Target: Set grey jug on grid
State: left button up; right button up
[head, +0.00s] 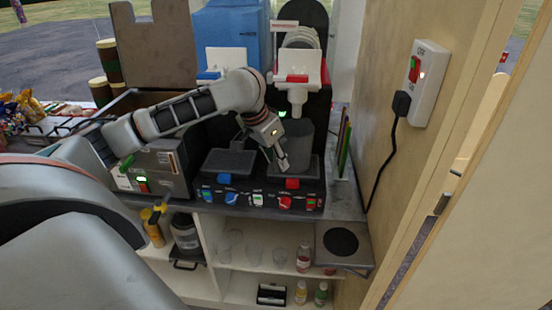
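The grey jug (302,143) stands upright at the right-hand side of a black two-bay machine, below a white dispenser with a red handle. It is over or on the right dark grid (275,174); I cannot tell if its base touches. My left gripper (282,164) comes in from the left and its fingers overlap the jug's left side. Whether the fingers are closed on the jug is not clear. The left dark grid (229,163) is empty. My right gripper is not in view.
A dispenser with a blue handle (208,75) stands at the left bay. A grey box (152,168) is left of the machine. Upright coloured strips (344,146) and a wall with a switch (428,80) are close on the right. Shelves below hold glasses and bottles (303,258).

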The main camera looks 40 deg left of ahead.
pick_arm(q)
jog(key=shift+r, duration=0.15)
jog(key=v, duration=1.1)
jog(key=shift+s+r, duration=0.15)
jog(key=shift+r, duration=0.2)
